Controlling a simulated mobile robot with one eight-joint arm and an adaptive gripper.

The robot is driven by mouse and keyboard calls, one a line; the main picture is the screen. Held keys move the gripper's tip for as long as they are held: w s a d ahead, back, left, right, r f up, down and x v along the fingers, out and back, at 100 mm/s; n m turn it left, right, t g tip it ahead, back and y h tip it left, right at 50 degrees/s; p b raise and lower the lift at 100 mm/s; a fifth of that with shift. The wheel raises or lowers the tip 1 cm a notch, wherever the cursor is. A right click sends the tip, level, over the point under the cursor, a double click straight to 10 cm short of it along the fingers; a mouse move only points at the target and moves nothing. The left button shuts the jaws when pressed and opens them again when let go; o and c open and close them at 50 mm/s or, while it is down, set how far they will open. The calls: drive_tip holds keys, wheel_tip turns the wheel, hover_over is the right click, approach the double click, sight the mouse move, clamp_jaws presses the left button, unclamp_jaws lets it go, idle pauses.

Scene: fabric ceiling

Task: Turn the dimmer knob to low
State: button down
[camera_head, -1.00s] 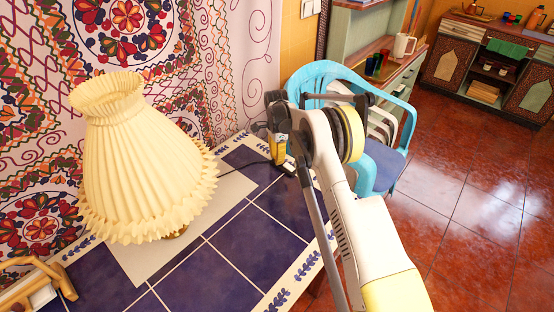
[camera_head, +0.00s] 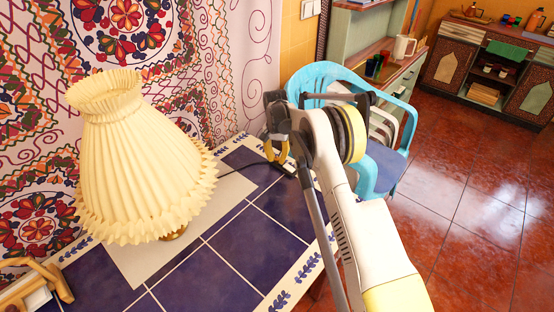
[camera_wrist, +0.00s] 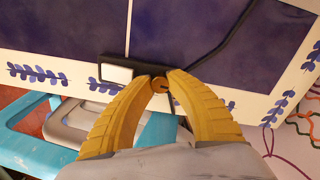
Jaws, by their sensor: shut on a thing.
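The dimmer is a small dark box (camera_wrist: 152,129) with a white rocker or panel (camera_wrist: 104,73) at one end, lying on the table near its edge. Its round copper-coloured knob (camera_wrist: 160,85) has a dark notch. My gripper (camera_wrist: 161,77) points down at the dimmer, its two yellow fingers closed on either side of the knob. In the head view my gripper (camera_head: 277,157) is at the table's far right corner, by the dimmer (camera_head: 290,168). The knob is hidden there.
A pleated cream lampshade (camera_head: 140,160) stands on the blue-tiled table (camera_head: 262,212). A dark cord (camera_wrist: 236,38) runs from the dimmer. A turquoise chair (camera_head: 405,125) is close beyond the table edge. A patterned cloth (camera_head: 230,60) hangs behind.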

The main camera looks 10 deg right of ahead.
sight(276, 158)
drive_tip(key=shift+n, duration=0.5)
drive_tip(key=c, duration=1.2)
unclamp_jaws()
drive_tip(key=shift+a, duration=0.1)
drive_tip(key=shift+r, duration=0.15)
wheel_tip(276, 158, up, 8)
drive_tip(key=shift+a+f, duration=0.1)
drive_tip(key=shift+f, duration=0.05)
